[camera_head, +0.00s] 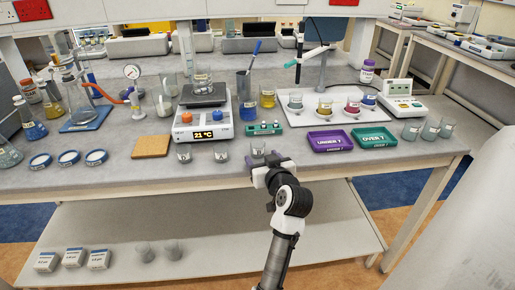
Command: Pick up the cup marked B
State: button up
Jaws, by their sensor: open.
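Three small clear cups with white labels stand in a row at the bench's front edge: a left cup (184,154), a middle cup (221,154) and a right cup (258,149). Their label letters are too small to read, so I cannot tell which is marked B. My gripper (265,162) is open at the front edge, just before the right cup and overlapping its lower part in the picture. I cannot tell whether the jaws are around the cup or touching it.
Behind the cups stand a hotplate (200,125) reading 21 °C and a green rack (264,129). A purple tray (330,141) and a green tray (374,138) lie to the right. Several coloured cups stand on a white board (345,82). A cork mat (151,147) lies left.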

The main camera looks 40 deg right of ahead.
aim_at(260, 153)
jog(key=x, duration=0.1)
jog(key=p+x, duration=0.1)
jog(key=x, duration=0.1)
jog(key=p+x, duration=0.1)
jog(key=shift+w+d+r, duration=0.15)
jog(key=shift+w+r, duration=0.05)
jog(key=shift+r, duration=0.05)
jog(key=shift+w+d+f, duration=0.15)
jog(key=shift+w, duration=0.2)
jog(key=c, duration=1)
